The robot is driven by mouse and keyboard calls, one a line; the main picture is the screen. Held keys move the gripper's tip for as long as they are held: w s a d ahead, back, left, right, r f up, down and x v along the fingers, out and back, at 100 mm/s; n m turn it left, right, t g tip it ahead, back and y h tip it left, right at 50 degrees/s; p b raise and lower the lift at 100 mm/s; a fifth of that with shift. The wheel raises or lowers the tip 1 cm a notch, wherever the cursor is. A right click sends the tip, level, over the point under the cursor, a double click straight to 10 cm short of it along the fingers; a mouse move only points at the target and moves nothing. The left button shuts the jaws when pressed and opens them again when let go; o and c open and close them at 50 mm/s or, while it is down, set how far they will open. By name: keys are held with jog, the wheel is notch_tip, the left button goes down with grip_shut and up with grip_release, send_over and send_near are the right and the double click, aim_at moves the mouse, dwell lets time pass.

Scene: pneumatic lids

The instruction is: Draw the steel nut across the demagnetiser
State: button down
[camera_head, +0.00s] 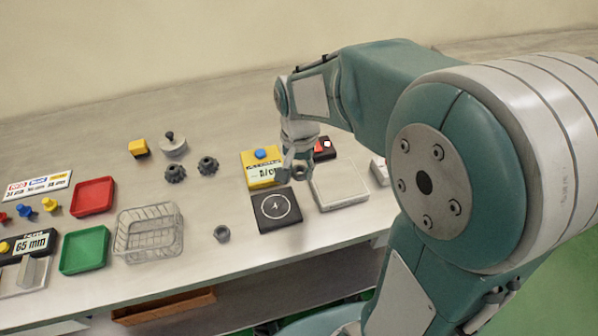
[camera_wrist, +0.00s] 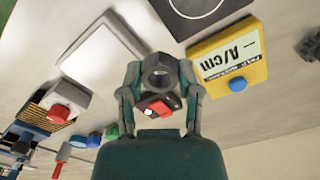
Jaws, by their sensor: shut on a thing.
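My gripper (camera_head: 297,174) is shut on the steel nut (camera_wrist: 157,72), a dark grey ring held between the fingertips in the wrist view. A black plate with a white circle mark (camera_head: 266,222) lies just in front of the meter. A pale flat plate (camera_head: 340,192) lies to its right. A black box with a red switch (camera_head: 324,150) stands behind. I cannot tell for sure which of these is the demagnetiser.
A small grey ring-shaped part (camera_head: 222,234) lies near the bench's front edge. Two dark gear-like parts (camera_head: 207,165), a wire basket (camera_head: 150,240), a red tray (camera_head: 93,197) and a green tray (camera_head: 85,251) stand left. Bench space between basket and black plate is mostly clear.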

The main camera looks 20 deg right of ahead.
jog(key=shift+r, duration=1.05)
